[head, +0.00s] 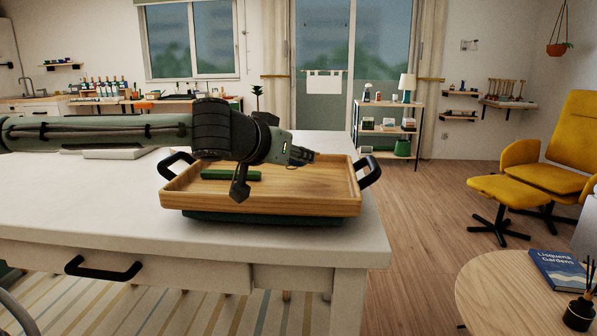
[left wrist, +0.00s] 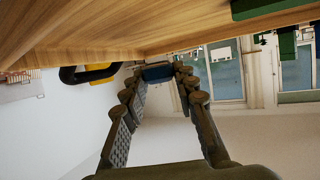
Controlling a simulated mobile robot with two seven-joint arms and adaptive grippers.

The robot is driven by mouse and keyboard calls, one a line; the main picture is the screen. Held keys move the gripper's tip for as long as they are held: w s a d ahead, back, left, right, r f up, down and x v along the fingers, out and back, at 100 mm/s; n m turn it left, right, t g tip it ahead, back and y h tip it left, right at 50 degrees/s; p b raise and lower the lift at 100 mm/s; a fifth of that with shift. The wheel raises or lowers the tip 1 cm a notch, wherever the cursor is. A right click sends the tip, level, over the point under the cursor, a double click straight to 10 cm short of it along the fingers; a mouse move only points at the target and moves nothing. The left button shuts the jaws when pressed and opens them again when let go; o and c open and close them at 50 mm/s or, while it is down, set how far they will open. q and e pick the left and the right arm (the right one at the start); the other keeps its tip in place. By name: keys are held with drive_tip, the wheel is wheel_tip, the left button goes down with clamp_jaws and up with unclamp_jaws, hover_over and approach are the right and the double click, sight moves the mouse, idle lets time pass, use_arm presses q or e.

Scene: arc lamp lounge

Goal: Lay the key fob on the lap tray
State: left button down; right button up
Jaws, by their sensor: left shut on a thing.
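The lap tray (head: 290,206) is wooden with black handles and sits near the front right corner of the white table. It also fills the top of the left wrist view (left wrist: 110,35). My left gripper (head: 308,157) is over the tray, level with its right half in the head view. In the left wrist view the fingers (left wrist: 160,78) are shut on a small dark blue piece, the key fob (left wrist: 157,72), at their tips. In the head view the fob is too small to make out. My right gripper is in neither view.
A dark green bar-shaped thing (head: 231,175) lies in the tray's left part; the right part of its floor looks bare. The white table (head: 90,200) is clear at left front. A round wooden table (head: 500,285) with a blue book (head: 558,270) stands at lower right.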

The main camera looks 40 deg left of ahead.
sight(298, 188)
use_arm(q)
drive_tip(key=shift+w+d+f, duration=0.1)
drive_tip(key=shift+d+f, duration=0.1)
drive_tip(key=shift+d, duration=0.05)
drive_tip(key=shift+f, duration=1.95)
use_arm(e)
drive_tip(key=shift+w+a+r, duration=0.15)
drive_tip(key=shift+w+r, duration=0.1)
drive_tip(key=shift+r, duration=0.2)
use_arm(q)
drive_tip(key=shift+f+b, duration=0.1)
drive_tip(key=shift+b, duration=0.2)
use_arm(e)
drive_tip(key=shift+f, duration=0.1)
use_arm(q)
drive_tip(key=c, duration=1.2)
unclamp_jaws()
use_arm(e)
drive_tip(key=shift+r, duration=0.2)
